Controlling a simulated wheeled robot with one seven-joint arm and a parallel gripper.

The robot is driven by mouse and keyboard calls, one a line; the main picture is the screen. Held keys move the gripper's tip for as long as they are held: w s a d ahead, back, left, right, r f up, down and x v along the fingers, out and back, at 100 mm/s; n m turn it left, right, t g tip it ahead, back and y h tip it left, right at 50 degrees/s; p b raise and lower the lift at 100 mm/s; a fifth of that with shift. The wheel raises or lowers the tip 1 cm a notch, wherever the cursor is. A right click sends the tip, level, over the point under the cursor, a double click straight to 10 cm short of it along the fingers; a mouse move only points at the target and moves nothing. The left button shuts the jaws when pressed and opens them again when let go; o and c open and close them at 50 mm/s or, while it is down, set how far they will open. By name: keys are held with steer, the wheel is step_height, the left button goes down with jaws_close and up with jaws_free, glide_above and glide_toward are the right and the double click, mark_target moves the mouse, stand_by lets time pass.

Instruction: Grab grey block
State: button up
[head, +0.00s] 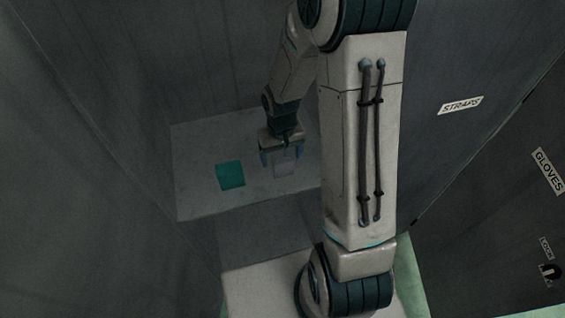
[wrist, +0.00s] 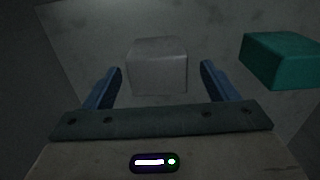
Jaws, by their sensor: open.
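The grey block (wrist: 157,66) sits on a pale grey surface and shows between my gripper's two blue fingers in the wrist view. In the head view the grey block (head: 285,168) is faint and partly covered by my gripper. My gripper (head: 282,160) is open and empty, with its fingers pointing down toward the surface. In the wrist view my gripper (wrist: 160,84) has one finger to each side of the block. I cannot tell whether the fingertips reach down beside it.
A teal block (head: 230,175) sits to the left of the grey block on the same pale surface (head: 200,205); in the wrist view the teal block (wrist: 283,60) is on the right. Dark walls rise behind and to the left. A "STRAPS" label (head: 461,105) marks the right wall.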

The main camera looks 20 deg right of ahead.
steer(key=shift+d+f, duration=0.1)
steer(key=shift+f, duration=2.1)
steer(key=c, duration=1.2)
steer(key=shift+o, duration=0.3)
steer(key=shift+r, duration=0.1)
